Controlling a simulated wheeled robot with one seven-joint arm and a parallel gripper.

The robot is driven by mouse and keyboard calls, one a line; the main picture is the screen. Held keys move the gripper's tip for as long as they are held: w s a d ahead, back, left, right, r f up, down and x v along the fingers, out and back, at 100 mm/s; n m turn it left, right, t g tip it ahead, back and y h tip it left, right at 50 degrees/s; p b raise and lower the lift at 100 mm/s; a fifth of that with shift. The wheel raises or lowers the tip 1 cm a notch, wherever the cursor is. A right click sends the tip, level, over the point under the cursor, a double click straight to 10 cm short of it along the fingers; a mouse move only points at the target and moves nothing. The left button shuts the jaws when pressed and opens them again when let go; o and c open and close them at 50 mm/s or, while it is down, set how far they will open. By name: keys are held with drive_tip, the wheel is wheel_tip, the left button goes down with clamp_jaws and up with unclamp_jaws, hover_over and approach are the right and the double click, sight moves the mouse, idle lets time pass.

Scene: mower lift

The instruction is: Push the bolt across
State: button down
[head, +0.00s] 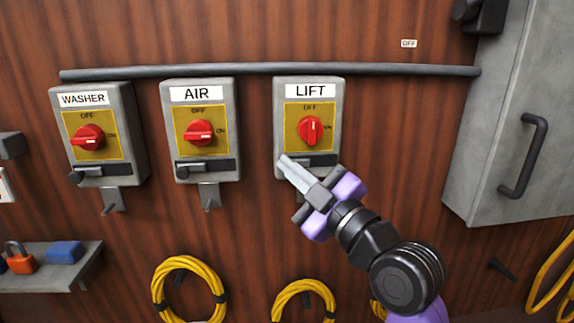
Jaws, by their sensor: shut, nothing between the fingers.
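The grey LIFT switch box (339,110) hangs on the wood wall with its red knob (311,130) upright, its mark toward OFF. A dark bolt slot (325,160) runs along the lower front of this box. Its right part shows; my gripper covers its left part, so I cannot tell where the bolt stands. My gripper (284,161) is shut and empty, its fingertips at the box's lower left front, by the left end of the slot. I cannot tell whether they touch the bolt.
The WASHER box (137,115) and AIR box (234,110) have knobs turned toward ON. A grey pipe (400,69) runs above. A grey cabinet (480,150) stands at right. Padlocks lie on a shelf (85,272) at lower left; yellow coils (188,262) hang below.

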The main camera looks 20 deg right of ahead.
drive_tip(key=shift+s+d+b, duration=0.3)
drive_tip(key=shift+d+b, duration=0.35)
drive_tip(key=shift+d, duration=0.2)
drive_tip(key=shift+s+d+b, duration=0.25)
drive_tip(key=shift+d+b, duration=0.35)
drive_tip(key=shift+d, duration=0.2)
drive_tip(key=shift+s+d+b, duration=0.3)
drive_tip(key=shift+d+b, duration=0.35)
drive_tip(key=shift+d, duration=0.2)
drive_tip(key=s+a, duration=0.1)
drive_tip(key=s, duration=0.8)
drive_tip(key=shift+s+r+b, duration=0.25)
drive_tip(key=shift+b, duration=0.2)
